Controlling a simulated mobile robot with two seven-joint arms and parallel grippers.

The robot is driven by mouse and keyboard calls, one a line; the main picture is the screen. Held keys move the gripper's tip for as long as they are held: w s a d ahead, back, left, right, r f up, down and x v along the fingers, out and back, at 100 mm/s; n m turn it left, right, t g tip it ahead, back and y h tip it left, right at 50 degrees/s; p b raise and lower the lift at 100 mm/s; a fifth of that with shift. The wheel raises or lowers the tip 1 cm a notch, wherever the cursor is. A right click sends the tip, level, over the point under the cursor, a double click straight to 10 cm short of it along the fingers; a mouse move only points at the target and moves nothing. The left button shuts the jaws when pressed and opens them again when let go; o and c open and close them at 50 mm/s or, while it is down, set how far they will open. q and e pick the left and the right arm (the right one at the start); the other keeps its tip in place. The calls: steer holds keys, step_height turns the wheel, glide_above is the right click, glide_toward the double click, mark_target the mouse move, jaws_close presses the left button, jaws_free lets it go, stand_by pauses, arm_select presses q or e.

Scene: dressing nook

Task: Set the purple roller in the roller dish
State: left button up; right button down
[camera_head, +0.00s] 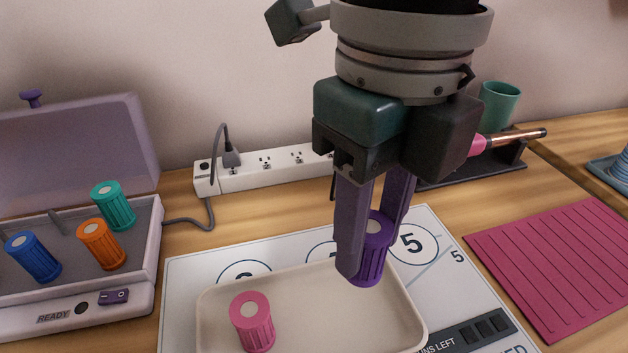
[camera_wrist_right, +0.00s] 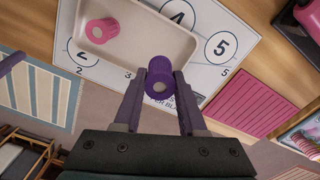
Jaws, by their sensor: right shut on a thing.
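The purple roller (camera_head: 372,262) is upright between the fingers of my right gripper (camera_head: 368,235), which is shut on it. It also shows between the fingertips in the right wrist view (camera_wrist_right: 161,76). In the head view it appears over the right part of the cream roller dish (camera_head: 300,306); I cannot tell whether it touches the dish floor. In the right wrist view it overlaps the dish's near rim. A pink roller (camera_head: 253,322) stands in the left part of the dish. My left gripper is not in view.
An open heater case (camera_head: 140,296) with blue (camera_head: 33,256), orange (camera_head: 101,244) and teal (camera_head: 113,205) rollers stands at the left. A power strip (camera_head: 275,168) lies behind the dish. A magenta ribbed mat (camera_head: 560,265) and a dark stand with a curling wand (camera_head: 500,158) are at the right.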

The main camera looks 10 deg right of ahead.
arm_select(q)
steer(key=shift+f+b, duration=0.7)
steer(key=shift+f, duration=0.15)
arm_select(e)
steer(key=shift+f, duration=3.45)
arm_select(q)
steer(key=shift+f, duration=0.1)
arm_select(e)
steer(key=shift+f, duration=0.2)
steer(key=shift+c, duration=2.4)
jaws_free()
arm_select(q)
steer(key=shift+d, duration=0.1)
